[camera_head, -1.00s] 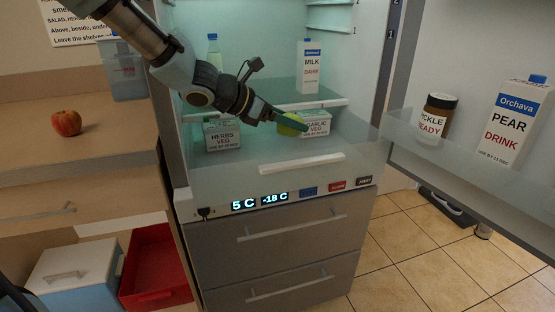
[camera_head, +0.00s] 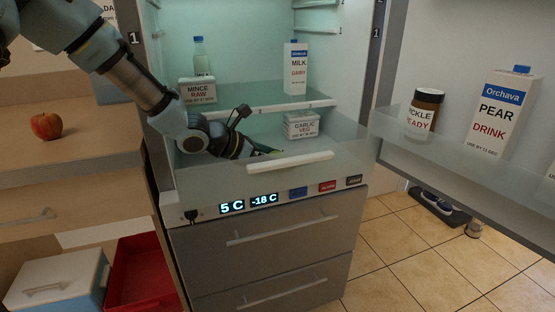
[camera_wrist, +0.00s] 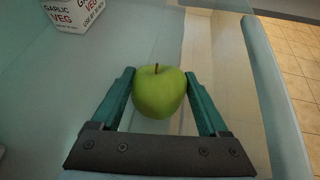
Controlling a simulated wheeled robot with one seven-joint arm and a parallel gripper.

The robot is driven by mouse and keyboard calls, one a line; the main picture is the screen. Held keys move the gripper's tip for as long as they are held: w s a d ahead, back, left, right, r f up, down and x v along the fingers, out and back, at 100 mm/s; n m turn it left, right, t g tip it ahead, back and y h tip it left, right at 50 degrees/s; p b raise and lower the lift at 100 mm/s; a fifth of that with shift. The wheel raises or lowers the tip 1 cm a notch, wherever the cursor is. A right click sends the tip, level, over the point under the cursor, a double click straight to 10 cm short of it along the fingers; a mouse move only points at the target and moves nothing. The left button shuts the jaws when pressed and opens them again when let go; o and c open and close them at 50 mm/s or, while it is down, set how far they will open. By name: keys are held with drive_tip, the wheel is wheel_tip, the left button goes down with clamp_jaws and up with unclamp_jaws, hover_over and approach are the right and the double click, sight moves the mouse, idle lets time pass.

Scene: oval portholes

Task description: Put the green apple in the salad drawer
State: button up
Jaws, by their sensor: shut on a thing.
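The green apple (camera_wrist: 159,92) is between the two teal fingers of my gripper (camera_wrist: 160,88) in the wrist view, stem up. The gripper is shut on it. In the head view my gripper (camera_head: 268,150) is low in the fridge, behind the front of the clear salad drawer (camera_head: 290,162) with its white handle; the apple is hidden there. In the wrist view a drawer wall (camera_wrist: 275,95) runs to the right of the gripper. I cannot tell whether the apple touches the drawer floor.
A garlic box (camera_head: 301,125) stands at the back right of the drawer area; it also shows in the wrist view (camera_wrist: 75,12). The shelf above holds a mince box (camera_head: 197,91), a bottle (camera_head: 200,57) and milk (camera_head: 295,70). The open door is at right. A red apple (camera_head: 46,126) lies on the counter.

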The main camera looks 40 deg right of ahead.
drive_tip(key=o, duration=1.4)
drive_tip(key=shift+f, duration=0.2)
drive_tip(key=shift+c, duration=0.2)
drive_tip(key=shift+a+r, duration=0.1)
drive_tip(key=p+v, duration=0.1)
drive_tip(key=v, duration=1.1)
